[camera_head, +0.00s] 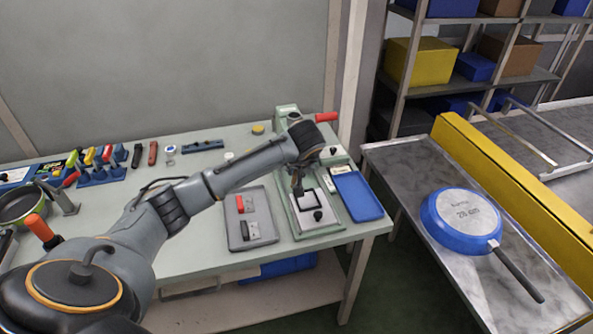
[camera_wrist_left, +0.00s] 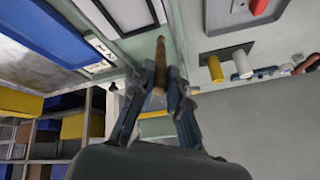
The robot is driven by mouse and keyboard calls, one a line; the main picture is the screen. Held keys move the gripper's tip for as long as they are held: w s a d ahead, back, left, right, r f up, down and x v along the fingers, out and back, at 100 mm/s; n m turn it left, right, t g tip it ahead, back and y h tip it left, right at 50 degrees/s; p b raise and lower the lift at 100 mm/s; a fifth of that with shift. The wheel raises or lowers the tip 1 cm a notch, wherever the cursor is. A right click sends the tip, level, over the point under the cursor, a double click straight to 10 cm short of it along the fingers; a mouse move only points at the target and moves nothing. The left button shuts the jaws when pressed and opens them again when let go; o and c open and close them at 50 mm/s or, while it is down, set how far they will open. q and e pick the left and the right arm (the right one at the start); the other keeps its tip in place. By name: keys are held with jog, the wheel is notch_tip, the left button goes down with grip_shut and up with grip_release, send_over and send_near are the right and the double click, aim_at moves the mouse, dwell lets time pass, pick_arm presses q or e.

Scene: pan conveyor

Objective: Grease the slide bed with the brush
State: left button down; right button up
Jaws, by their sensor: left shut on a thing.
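The slide bed (camera_head: 298,231) is a pale green machine base with a light plate, near the table's right end. Its frame shows upper left in the left wrist view (camera_wrist_left: 133,38). My left gripper (camera_head: 298,186) hangs over the far part of the bed, pointing down. In the left wrist view the gripper (camera_wrist_left: 160,88) is shut on a slim brown stick-like thing, likely the brush (camera_wrist_left: 160,52). The brush's bristles are not clear, and I cannot tell whether it touches the bed. My right gripper is not in view.
A grey tray (camera_head: 265,215) with red and grey blocks lies left of the bed, a blue tray (camera_head: 358,197) right of it. A red handle (camera_head: 326,117) sticks out behind. A blue pan (camera_head: 455,220) lies on the metal table at right. Several tools stand at the back left.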

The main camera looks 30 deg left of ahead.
pick_arm(q)
jog(key=shift+f+b, duration=0.4)
jog(key=shift+f, duration=0.25)
dwell(0.3)
